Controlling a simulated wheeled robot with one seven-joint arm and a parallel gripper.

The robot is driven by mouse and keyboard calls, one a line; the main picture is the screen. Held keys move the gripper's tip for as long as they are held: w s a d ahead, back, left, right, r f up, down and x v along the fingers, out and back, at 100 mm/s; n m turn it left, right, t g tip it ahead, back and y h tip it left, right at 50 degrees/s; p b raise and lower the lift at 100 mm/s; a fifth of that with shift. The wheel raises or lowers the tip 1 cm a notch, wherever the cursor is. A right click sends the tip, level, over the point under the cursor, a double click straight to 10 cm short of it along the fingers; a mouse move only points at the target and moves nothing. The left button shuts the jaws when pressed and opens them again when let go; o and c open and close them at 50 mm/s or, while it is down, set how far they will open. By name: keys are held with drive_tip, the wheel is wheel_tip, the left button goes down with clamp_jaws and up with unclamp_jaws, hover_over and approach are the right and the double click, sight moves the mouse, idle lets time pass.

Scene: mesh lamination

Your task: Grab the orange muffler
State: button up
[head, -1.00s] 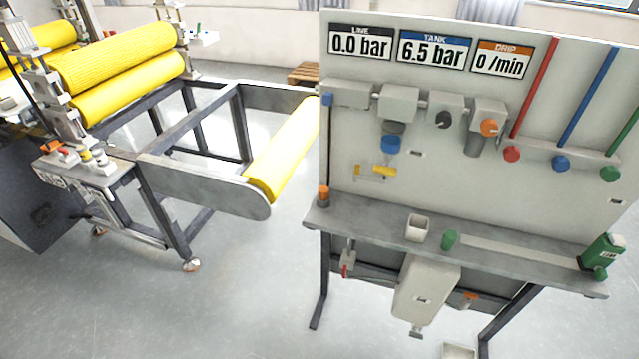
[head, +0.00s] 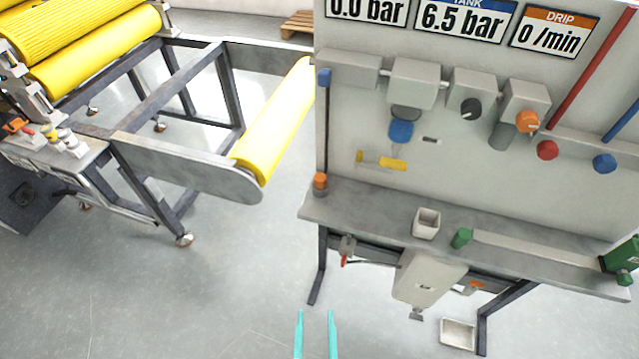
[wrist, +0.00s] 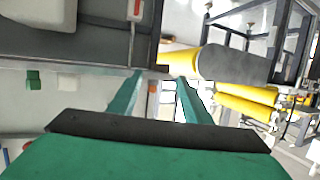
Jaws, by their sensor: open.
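The orange muffler (head: 320,180) looks like a small upright piece with an orange top and a darker base, at the left end of the grey bench shelf in the head view. My gripper (head: 316,313) has two teal fingers and shows at the bottom of the head view. It is open and empty, lower in the picture than the muffler and apart from it. In the wrist view the fingers of my gripper (wrist: 158,80) are spread, with a small orange patch between them that may be the muffler.
A red-handled valve (head: 345,252) hangs below. A yellow roller (head: 275,125) on a frame stands to the left. The floor between is clear.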

drive_tip(key=w, duration=0.9)
drive_tip(key=g, duration=0.1)
approach(320, 182)
drive_tip(key=shift+m+h, duration=0.3)
drive_tip(key=shift+h, duration=0.1)
drive_tip(key=x, duration=0.6)
drive_tip(key=shift+w+f, duration=0.1)
drive_tip(key=shift+f, duration=0.25)
drive_tip(key=shift+a+x, duration=0.15)
drive_tip(key=shift+x, duration=1.15)
drive_tip(key=shift+a+x, duration=0.1)
drive_tip(key=shift+x, duration=1.2)
drive_tip(key=shift+r, duration=0.15)
drive_tip(key=shift+c, duration=0.4)
clamp_jaws()
